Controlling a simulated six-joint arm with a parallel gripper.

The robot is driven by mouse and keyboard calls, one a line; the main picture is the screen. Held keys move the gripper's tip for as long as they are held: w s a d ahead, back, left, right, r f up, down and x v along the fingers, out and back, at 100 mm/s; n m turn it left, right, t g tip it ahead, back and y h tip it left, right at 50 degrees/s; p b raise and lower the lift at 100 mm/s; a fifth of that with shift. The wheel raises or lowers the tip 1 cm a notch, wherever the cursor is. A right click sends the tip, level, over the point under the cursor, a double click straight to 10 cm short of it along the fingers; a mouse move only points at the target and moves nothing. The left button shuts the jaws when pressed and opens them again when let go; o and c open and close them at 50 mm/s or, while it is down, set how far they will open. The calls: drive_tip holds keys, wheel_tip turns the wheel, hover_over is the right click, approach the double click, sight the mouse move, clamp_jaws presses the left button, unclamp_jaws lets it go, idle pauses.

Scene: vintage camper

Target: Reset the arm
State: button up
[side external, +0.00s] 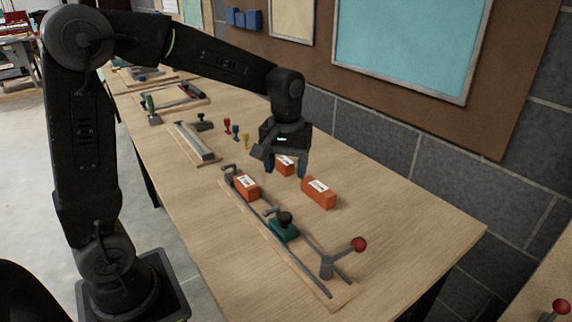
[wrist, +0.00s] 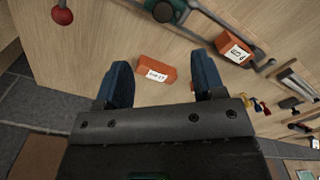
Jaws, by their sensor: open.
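My gripper (side external: 286,167) hangs above the wooden table, pointing down, with its blue fingers spread and nothing held. In the side view, one labelled orange block (side external: 284,168) shows just behind and between the fingers. A second orange block (side external: 319,193) lies on the table to the right of them. A third orange block (side external: 246,187) is at the far end of the rail fixture. In the wrist view, an orange block (wrist: 156,72) shows between the open fingers (wrist: 162,78), apparently below them, and another (wrist: 234,48) shows at the fixture.
Red, blue and yellow small tools (side external: 236,132) and a metal-bar board (side external: 197,143) lie farther left. The table's right part (side external: 420,225) is clear. A wall stands behind.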

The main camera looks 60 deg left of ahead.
drive_tip(key=shift+r, duration=0.15)
drive_tip(key=s+d+r+m+t, duration=0.2)
drive_tip(key=s+m, duration=0.2)
drive_tip(key=s, duration=0.4)
drive_tip(key=s+d+r+m+t, duration=0.2)
drive_tip(key=s+m+t, duration=0.1)
drive_tip(key=s, duration=0.5)
drive_tip(key=shift+s+d+r+m+t, duration=0.3)
drive_tip(key=shift+d+m, duration=0.1)
